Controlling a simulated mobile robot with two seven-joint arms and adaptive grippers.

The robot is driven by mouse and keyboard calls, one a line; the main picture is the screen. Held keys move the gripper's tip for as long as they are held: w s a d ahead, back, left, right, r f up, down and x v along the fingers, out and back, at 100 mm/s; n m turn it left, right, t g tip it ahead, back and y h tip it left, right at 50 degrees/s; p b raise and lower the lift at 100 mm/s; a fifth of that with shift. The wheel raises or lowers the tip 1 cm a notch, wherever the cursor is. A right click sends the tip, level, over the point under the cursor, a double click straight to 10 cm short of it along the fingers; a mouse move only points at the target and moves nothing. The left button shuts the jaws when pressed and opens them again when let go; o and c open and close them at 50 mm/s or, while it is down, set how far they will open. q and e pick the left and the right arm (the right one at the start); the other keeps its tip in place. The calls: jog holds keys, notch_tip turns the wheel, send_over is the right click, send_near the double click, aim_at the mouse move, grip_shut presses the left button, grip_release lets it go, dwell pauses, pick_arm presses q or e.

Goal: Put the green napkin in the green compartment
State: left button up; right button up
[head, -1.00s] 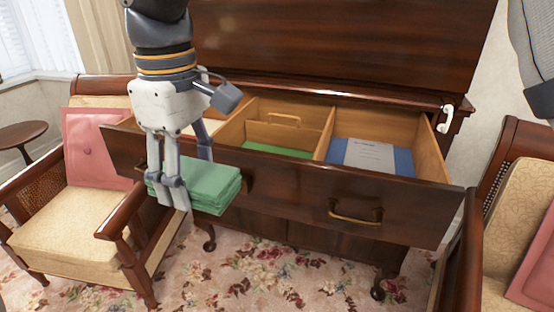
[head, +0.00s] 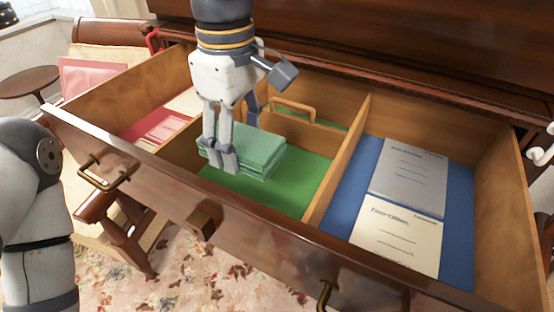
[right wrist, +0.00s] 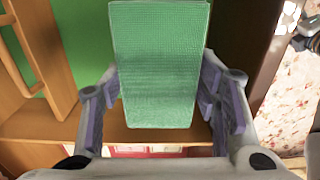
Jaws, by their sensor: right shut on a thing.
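The green napkin (head: 258,154), a thick folded stack, is held in my right gripper (head: 222,158). In the right wrist view the napkin (right wrist: 160,65) sits between the two fingers (right wrist: 160,105). The green compartment (head: 285,200) is the middle section of the open drawer, with a green floor. In the head view the napkin overlaps this compartment's left part, close to its left divider. I cannot tell whether it touches the floor. My left gripper is out of view; only part of my left arm shows at the lower left.
The right compartment has a blue floor (head: 457,230) with papers (head: 400,228). The left compartment has a red floor with red and cream items (head: 165,125). A wooden divider with a handle (head: 293,108) stands behind the napkin. The drawer front (head: 150,180) runs along the near side.

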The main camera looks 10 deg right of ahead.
jog(key=f, duration=1)
jog(key=shift+s+a+f, duration=0.3)
jog(key=shift+f, duration=0.05)
jog(key=shift+f, duration=0.15)
jog(key=o, duration=1.1)
notch_tip(320, 180, up, 12)
jog(key=shift+r, duration=0.15)
